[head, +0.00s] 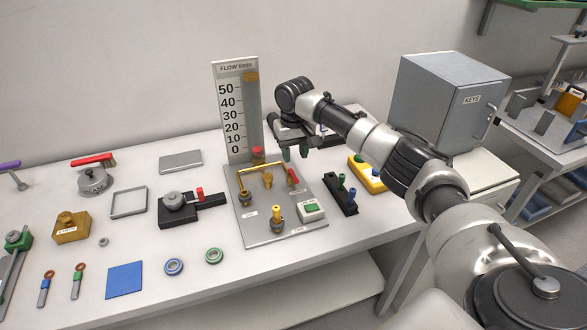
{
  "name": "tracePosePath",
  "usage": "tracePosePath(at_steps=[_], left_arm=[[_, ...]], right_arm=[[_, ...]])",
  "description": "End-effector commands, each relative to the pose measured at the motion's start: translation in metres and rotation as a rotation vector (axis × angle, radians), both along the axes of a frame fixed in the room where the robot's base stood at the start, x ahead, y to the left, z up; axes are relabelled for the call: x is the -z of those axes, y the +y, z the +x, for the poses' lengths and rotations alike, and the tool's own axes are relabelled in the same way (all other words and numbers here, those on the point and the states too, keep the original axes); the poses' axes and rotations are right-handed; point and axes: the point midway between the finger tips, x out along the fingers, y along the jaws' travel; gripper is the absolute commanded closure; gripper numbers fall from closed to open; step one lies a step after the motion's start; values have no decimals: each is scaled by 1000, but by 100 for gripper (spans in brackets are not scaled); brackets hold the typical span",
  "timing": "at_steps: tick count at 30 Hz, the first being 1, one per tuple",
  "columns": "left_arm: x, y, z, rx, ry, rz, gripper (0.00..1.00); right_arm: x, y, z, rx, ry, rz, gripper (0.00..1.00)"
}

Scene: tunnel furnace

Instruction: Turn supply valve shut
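A grey panel (262,229) on the bench carries a yellow pipe, a red lever (292,175), yellow-topped fittings (277,213) and a green button box (311,209). The small labels on it are too small to read, so I cannot tell which part is the supply valve. A tall flow gauge (228,110) marked 0 to 50 stands behind the panel. My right gripper (295,153) is above the back of the panel, near the red lever, pointing down. My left gripper is not in view.
Black (343,197) and yellow (366,175) peg blocks stand right of the panel. A grey KEYS cabinet (440,100) is at the back right. A black fixture (185,211), blue square (125,280) and rings (214,256) lie left. Bare bench lies between them.

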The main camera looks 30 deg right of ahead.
Motion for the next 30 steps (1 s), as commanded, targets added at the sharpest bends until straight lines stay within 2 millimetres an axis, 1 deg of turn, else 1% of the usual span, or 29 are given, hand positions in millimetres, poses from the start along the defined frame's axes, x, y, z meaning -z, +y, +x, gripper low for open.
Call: tracePosePath(at_steps=[1, 3, 7, 9, 15, 23, 30], left_arm=[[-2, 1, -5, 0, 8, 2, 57], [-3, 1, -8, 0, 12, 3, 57], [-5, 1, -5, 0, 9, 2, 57], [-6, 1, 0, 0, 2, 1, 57], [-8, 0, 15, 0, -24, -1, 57], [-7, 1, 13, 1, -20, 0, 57], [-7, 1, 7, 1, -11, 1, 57]], right_arm=[[11, 0, -1, 0, 4, 0, 62], [24, 0, -1, -1, 4, 0, 62], [46, 1, -1, -1, 3, 0, 62], [55, 1, 0, -2, 2, -1, 62], [67, 0, 0, -1, -1, -1, 62], [68, 0, 0, -2, -1, 0, 62], [68, 0, 0, -2, -1, 0, 98]])
